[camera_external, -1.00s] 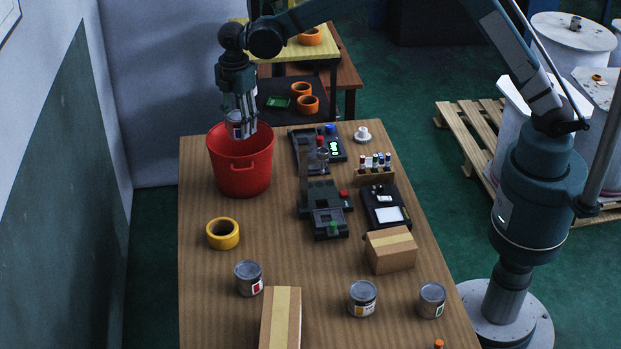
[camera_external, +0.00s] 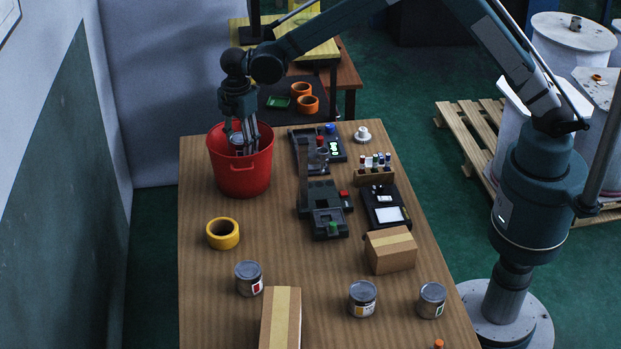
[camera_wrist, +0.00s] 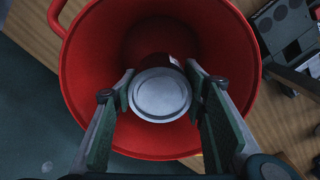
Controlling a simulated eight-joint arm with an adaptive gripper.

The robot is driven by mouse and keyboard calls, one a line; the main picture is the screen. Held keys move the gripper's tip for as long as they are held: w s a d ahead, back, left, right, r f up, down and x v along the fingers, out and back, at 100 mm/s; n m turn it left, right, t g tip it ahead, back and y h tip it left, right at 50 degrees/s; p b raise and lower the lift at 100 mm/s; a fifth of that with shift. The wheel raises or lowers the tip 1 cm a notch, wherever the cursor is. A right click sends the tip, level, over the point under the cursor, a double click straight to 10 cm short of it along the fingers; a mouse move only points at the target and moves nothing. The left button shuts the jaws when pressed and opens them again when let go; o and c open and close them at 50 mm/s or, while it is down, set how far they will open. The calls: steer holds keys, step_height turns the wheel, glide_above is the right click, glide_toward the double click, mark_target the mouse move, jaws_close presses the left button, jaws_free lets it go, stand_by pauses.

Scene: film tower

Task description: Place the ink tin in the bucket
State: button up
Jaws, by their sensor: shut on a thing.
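The red bucket (camera_external: 241,175) stands at the far left corner of the wooden table. My gripper (camera_external: 243,148) reaches down into the bucket's mouth and is shut on a grey ink tin (camera_external: 237,139). In the wrist view the tin's round lid (camera_wrist: 160,95) sits between the two fingers of my gripper (camera_wrist: 158,92), inside the rim of the bucket (camera_wrist: 85,60). The tin's lower part is mostly hidden, and I cannot tell whether it touches the bucket floor.
Other tins stand near the table's front: one at left (camera_external: 249,278), one in the middle (camera_external: 362,298), one at right (camera_external: 432,299). A yellow tape roll (camera_external: 222,233), cardboard boxes (camera_external: 391,250) and dark devices (camera_external: 325,210) share the table. Bare wood lies around the tape roll.

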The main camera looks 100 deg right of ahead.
steer(key=shift+f+b, duration=0.3)
steer(key=shift+f, duration=2.65)
steer(key=shift+f, duration=0.1)
steer(key=shift+f, duration=1.75)
steer(key=shift+f+b, duration=0.15)
steer(key=shift+b, duration=0.2)
steer(key=o, duration=1)
steer(key=shift+o, duration=0.2)
step_height(320, 180, up, 12)
steer(key=shift+r+p, duration=0.2)
steer(key=shift+p, duration=0.55)
